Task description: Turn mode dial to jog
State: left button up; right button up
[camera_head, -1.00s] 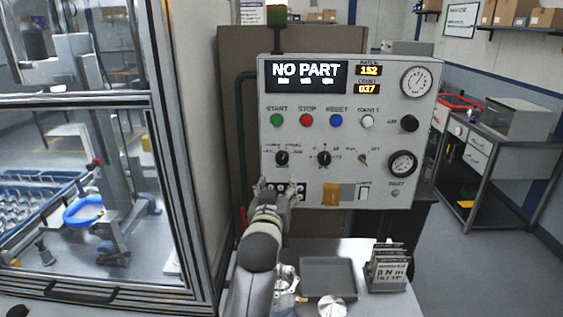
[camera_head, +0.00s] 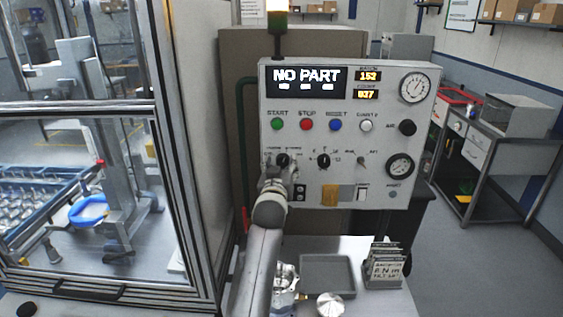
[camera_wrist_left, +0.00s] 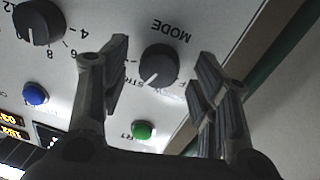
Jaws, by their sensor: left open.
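The mode dial (camera_wrist_left: 159,65) is a round black knob with a white pointer mark, on the light grey control panel (camera_head: 420,115). In the head view the dial (camera_head: 282,160) is at the panel's lower left, under the green start button (camera_head: 277,125). My left gripper (camera_head: 280,168) is at the dial. In the left wrist view its open fingers (camera_wrist_left: 160,80) stand on either side of the dial, with visible gaps. Whether the fingertips reach the knob's depth is unclear. The word MODE is readable, upside down; the position labels are partly hidden by the fingers. My right gripper is not seen.
A second black dial (camera_head: 323,160) sits right of the mode dial. The red (camera_head: 306,125) and blue (camera_head: 335,125) buttons are above. A grey tray (camera_head: 327,275) and a card holder (camera_head: 384,268) lie on the bench below. A glazed machine enclosure (camera_head: 205,200) stands to the left.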

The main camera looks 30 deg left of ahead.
pick_arm(q)
jog(key=shift+w+a, duration=0.15)
jog(key=shift+w, duration=0.15)
jog(key=c, duration=1)
jog(key=shift+c, duration=0.2)
jog(key=shift+m, duration=0.5)
jog(key=m, duration=0.3)
jog(key=shift+m, duration=0.3)
jog(key=m, duration=0.3)
jog(key=shift+m+g, duration=0.3)
jog(key=shift+m, duration=0.4)
